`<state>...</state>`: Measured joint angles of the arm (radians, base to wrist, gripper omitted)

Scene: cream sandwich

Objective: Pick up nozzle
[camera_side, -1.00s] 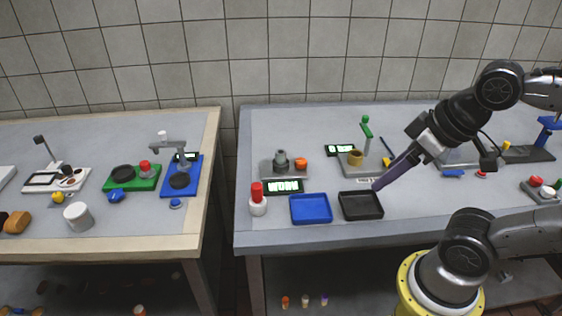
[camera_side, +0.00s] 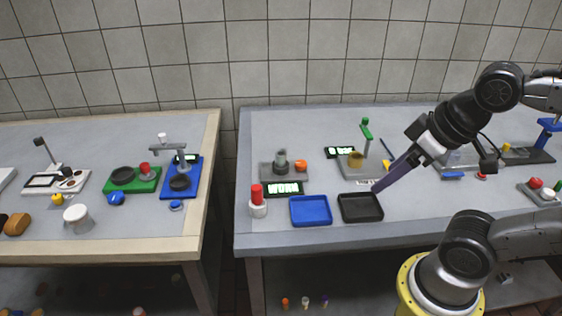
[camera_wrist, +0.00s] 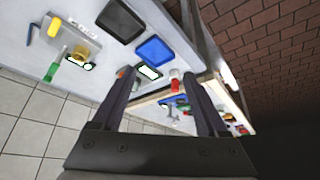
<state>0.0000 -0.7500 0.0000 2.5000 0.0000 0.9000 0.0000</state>
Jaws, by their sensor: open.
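I cannot tell for certain which thing is the nozzle. A grey upright piece (camera_side: 281,161) stands on a small grey base, with an orange knob (camera_side: 301,166) beside it. Small orange, white and purple-topped pieces stand low under the table, such as the orange one (camera_side: 285,303). My gripper (camera_side: 375,188) hangs over the right side of the black tray, its fingers slanting down to the left. In the wrist view my gripper (camera_wrist: 159,74) has its two fingers wide apart with nothing between them.
The black tray (camera_side: 346,217) and blue tray (camera_side: 311,221) lie empty near the table's front edge. A red-topped white bottle (camera_side: 257,207), a lit sign (camera_side: 284,188) and a green-handled stand (camera_side: 366,134) are close by. A second table (camera_side: 150,246) stands left across a gap.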

